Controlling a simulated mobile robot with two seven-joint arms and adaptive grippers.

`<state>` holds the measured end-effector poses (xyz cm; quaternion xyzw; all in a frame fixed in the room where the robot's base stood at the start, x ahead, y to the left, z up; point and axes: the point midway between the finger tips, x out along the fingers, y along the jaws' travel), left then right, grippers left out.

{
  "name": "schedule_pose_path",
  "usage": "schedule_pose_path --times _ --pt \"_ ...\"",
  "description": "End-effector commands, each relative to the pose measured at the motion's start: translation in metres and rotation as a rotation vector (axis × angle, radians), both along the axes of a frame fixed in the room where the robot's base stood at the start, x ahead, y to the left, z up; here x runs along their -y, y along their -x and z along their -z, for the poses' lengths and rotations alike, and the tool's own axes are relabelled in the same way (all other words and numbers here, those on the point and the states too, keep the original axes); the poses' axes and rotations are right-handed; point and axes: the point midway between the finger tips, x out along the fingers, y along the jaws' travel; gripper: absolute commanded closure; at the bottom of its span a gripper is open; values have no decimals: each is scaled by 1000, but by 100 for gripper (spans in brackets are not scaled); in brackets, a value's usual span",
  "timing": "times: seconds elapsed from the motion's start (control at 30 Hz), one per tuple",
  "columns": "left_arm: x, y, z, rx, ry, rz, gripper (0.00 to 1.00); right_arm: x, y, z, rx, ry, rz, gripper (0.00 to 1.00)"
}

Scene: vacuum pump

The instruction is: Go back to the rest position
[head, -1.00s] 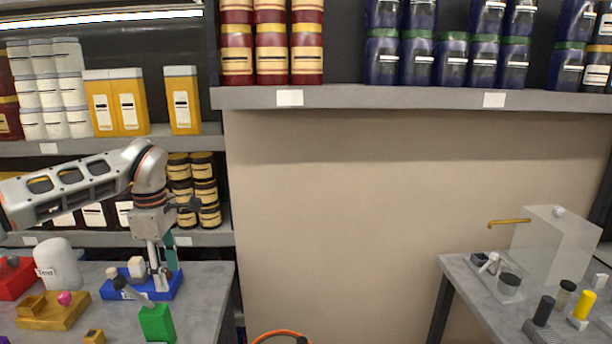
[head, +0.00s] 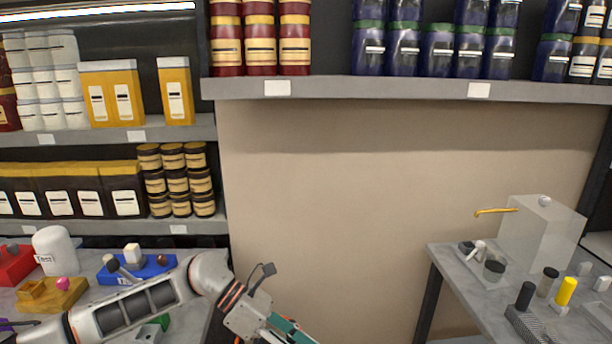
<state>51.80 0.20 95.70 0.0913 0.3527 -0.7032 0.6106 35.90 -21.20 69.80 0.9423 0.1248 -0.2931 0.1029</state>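My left arm comes in low from the left in the head view and ends in a wrist at the bottom centre. Its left gripper runs out of the bottom edge, so its fingertips are hidden and I cannot tell what they hold. My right gripper is not in view.
The right table (head: 457,262) carries a clear box (head: 540,236) and several small parts.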

Motion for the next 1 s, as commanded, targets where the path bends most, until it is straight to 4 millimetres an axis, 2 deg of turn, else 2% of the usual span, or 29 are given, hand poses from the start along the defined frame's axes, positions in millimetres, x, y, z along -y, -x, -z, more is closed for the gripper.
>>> schedule_pose_path --times 0.03,0.1,0.2,0.3,0.43,0.57,0.67,0.77,0.87,1.0 --pt "22 16 -1 -73 90 -39 59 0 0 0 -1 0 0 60" --pt "46 27 -11 -172 207 -108 59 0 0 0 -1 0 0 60" --pt "70 37 -27 -330 366 -222 59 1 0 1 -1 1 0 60" --pt "82 37 -42 -501 514 -350 59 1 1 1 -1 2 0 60" --pt "79 27 -52 -742 690 -534 59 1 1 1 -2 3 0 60" --pt "58 10 -46 -998 844 -736 59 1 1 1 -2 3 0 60" --pt "31 -2 -27 -1201 951 -903 59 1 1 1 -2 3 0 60" --pt "-3 -9 4 -1409 1045 -1077 59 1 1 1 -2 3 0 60" --pt "-42 -6 46 -1616 1131 -1260 59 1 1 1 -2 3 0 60" --pt "-99 20 116 -1895 1234 -1528 59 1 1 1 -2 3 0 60"
